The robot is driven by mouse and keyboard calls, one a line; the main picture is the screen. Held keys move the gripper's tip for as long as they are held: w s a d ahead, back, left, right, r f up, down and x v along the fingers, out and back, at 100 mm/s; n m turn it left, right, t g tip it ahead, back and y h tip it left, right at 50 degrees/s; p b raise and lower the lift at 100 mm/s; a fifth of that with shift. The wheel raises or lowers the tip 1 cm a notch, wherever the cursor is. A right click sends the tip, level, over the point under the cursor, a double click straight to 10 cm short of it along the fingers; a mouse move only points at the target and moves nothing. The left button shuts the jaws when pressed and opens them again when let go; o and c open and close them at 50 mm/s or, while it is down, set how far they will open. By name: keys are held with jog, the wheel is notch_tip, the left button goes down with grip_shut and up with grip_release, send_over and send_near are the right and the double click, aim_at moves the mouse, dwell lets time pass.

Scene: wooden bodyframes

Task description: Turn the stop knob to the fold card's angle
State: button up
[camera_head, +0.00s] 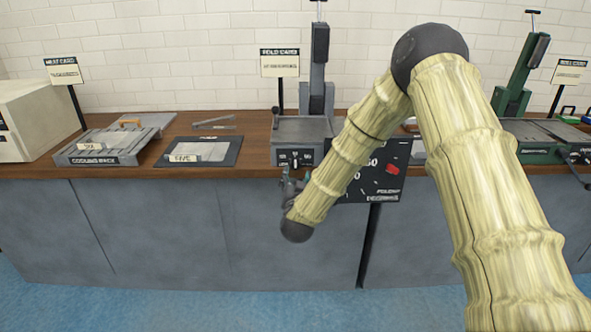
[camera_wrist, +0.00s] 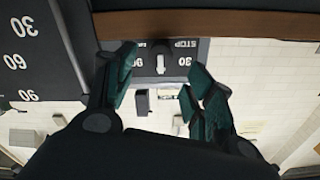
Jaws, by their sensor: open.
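The stop knob (camera_wrist: 160,62) is a small dark knob with a white pointer that stands about vertical in the wrist view. It sits on a black panel marked STOP and 30. In the head view the knob (camera_head: 295,161) is on the front of the grey bending machine (camera_head: 300,130). The fold card (camera_head: 280,62) stands on a post behind the machine; its small text is unreadable. My gripper (camera_wrist: 160,78) is open, with a green-padded finger on each side of the knob. It seems clear of the knob. In the head view my gripper (camera_head: 290,185) is just below the panel.
A dark angle board (camera_head: 391,190) with numbers and a red mark hangs right of the panel, partly behind my arm. A cooling rack (camera_head: 110,148) and dark mat (camera_head: 199,151) lie left on the wooden counter. A green machine (camera_head: 540,135) stands right.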

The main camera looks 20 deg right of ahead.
aim_at(295, 166)
jog(key=x, duration=0.6)
jog(key=shift+w+f, duration=0.1)
jog(key=shift+w, duration=0.2)
jog(key=c, duration=1)
